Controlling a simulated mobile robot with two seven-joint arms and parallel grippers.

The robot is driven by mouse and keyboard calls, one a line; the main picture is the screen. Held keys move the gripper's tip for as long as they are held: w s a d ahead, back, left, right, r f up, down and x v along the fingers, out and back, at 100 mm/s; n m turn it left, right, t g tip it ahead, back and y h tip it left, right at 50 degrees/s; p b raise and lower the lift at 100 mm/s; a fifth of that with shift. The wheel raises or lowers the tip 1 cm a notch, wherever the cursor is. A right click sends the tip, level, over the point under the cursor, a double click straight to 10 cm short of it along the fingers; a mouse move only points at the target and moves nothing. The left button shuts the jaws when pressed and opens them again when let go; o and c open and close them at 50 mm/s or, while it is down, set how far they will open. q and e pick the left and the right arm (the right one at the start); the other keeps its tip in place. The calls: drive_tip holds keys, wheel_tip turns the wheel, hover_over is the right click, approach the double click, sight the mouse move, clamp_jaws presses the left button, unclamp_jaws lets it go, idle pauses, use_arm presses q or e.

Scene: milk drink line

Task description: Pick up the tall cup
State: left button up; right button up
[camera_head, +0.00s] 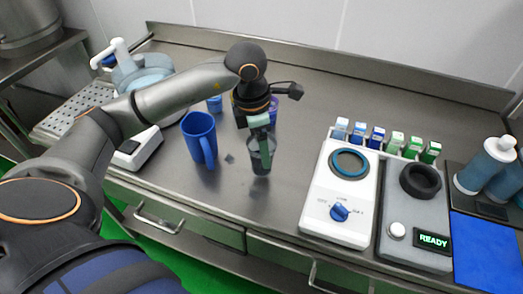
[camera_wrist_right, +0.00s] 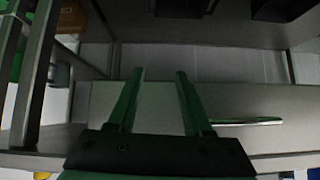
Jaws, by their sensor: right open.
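A dark, see-through tall cup (camera_head: 255,160) stands upright on the steel counter in the middle of the head view. My left gripper (camera_head: 262,145) points down at this cup, with a green finger overlapping its upper part. I cannot tell whether the fingers are closed on the cup or just around it. My right gripper (camera_wrist_right: 160,75) shows in the right wrist view with its two green fingers apart and nothing between them. It is not in the head view.
A blue mug (camera_head: 200,137) stands just left of the cup. A white device with a blue ring (camera_head: 334,205) and a grey device reading READY (camera_head: 430,215) stand to the right. Small blue and green cartons (camera_head: 377,138) line up behind them.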

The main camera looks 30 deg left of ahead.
use_arm(q)
drive_tip(key=s+d+r, duration=0.2)
drive_tip(key=s+r, duration=0.3)
drive_tip(key=s, duration=0.1)
drive_tip(key=s+d+r, duration=0.2)
drive_tip(key=s+r, duration=0.3)
drive_tip(key=s, duration=0.2)
drive_tip(key=shift+d+r, duration=0.25)
drive_tip(key=shift+d, duration=0.1)
drive_tip(key=shift+s, duration=0.1)
idle(0.5)
